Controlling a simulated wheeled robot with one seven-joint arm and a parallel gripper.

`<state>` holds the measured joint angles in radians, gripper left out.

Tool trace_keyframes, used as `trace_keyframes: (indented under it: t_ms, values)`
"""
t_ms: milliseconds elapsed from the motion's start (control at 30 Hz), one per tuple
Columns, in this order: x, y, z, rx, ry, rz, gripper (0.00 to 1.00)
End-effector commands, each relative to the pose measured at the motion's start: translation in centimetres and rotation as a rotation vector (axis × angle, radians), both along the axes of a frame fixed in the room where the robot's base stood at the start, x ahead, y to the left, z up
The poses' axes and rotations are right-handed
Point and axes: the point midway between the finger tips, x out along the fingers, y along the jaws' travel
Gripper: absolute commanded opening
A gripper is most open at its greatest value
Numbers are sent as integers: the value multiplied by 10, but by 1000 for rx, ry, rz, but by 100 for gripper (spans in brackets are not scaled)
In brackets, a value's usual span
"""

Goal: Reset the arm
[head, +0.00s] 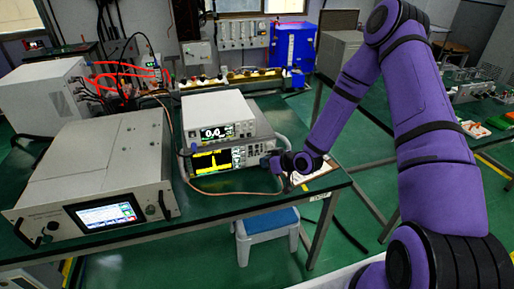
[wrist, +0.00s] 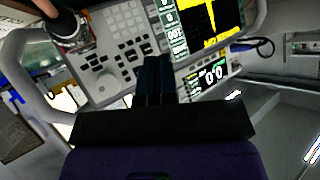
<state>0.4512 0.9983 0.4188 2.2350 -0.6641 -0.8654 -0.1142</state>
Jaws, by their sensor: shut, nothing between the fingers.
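My purple arm (head: 425,130) reaches from the right side of the head view toward the bench. My gripper (head: 285,180) is at the right end of the spectrum analyzer (head: 217,160), close in front of its button panel. In the wrist view my gripper (wrist: 153,62) shows its dark fingers together, with nothing held between them. The fingers overlap part of the analyzer's keypad (wrist: 118,35) in that view. I cannot tell whether they touch the panel.
A meter (head: 217,115) reading near zero sits on the analyzer. A large grey unit (head: 100,170) with a lit screen stands left on the green bench (head: 190,217). A cable (head: 230,193) runs along the bench. A blue-topped stool (head: 267,222) stands below the front edge.

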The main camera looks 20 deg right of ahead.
Motion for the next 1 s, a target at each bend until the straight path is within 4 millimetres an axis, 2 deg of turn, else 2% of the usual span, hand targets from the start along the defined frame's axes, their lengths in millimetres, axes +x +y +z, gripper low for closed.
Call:
trace_keyframes:
  t_ms: [300,467,767,1000]
  values:
    - [0,0,2,-5,0,1,0]
    - [3,-6,19,-66,18,6,0]
    - [1,-32,88,-282,98,-19,0]
    - [-15,-51,153,-423,159,-81,0]
